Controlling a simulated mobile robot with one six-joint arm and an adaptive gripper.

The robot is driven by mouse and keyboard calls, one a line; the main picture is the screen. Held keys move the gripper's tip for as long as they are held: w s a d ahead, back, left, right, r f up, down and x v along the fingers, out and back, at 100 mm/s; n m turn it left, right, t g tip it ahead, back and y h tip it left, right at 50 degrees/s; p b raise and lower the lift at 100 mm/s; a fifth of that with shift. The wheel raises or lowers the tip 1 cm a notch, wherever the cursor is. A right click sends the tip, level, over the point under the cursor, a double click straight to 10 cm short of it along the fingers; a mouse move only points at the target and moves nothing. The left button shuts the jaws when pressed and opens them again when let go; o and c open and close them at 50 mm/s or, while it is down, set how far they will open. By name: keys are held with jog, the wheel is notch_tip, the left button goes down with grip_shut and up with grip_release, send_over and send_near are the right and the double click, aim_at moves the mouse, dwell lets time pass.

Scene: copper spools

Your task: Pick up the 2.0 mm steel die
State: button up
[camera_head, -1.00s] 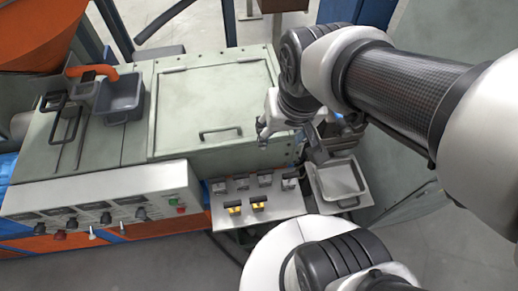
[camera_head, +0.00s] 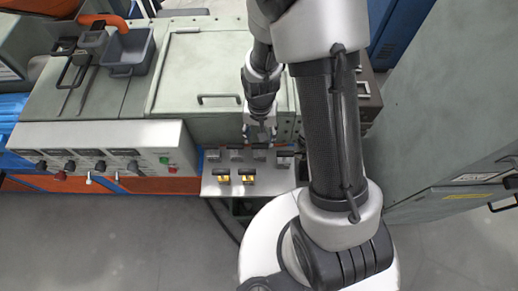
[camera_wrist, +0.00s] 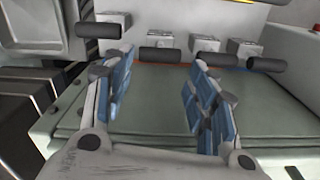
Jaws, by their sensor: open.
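Several small grey steel blocks with dark cylindrical handles stand in a row on a pale metal rack (camera_head: 209,189). In the head view they include a far-left block (camera_head: 213,155) and a far-right one (camera_head: 284,158). In the wrist view the handles show from the left one (camera_wrist: 98,30), through a middle one (camera_wrist: 160,55), to the right one (camera_wrist: 267,64). No size mark is legible, so I cannot tell which is the 2.0 mm die. My gripper (camera_head: 260,133) is open and empty at the back edge of the row; its blue-padded fingers (camera_wrist: 160,65) point toward the middle handles.
A control panel (camera_head: 100,145) with knobs is to the left. A green bench with a handled lid (camera_head: 205,70) lies behind, with a grey bin (camera_head: 128,52) at back left. A tall grey cabinet (camera_head: 450,110) stands right.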

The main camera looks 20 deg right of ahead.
aim_at(260, 151)
notch_tip(260, 151, down, 12)
jog(key=b, duration=0.3)
jog(key=shift+b, duration=0.4)
jog(key=shift+c, duration=0.3)
jog(key=shift+r, duration=0.1)
grip_shut()
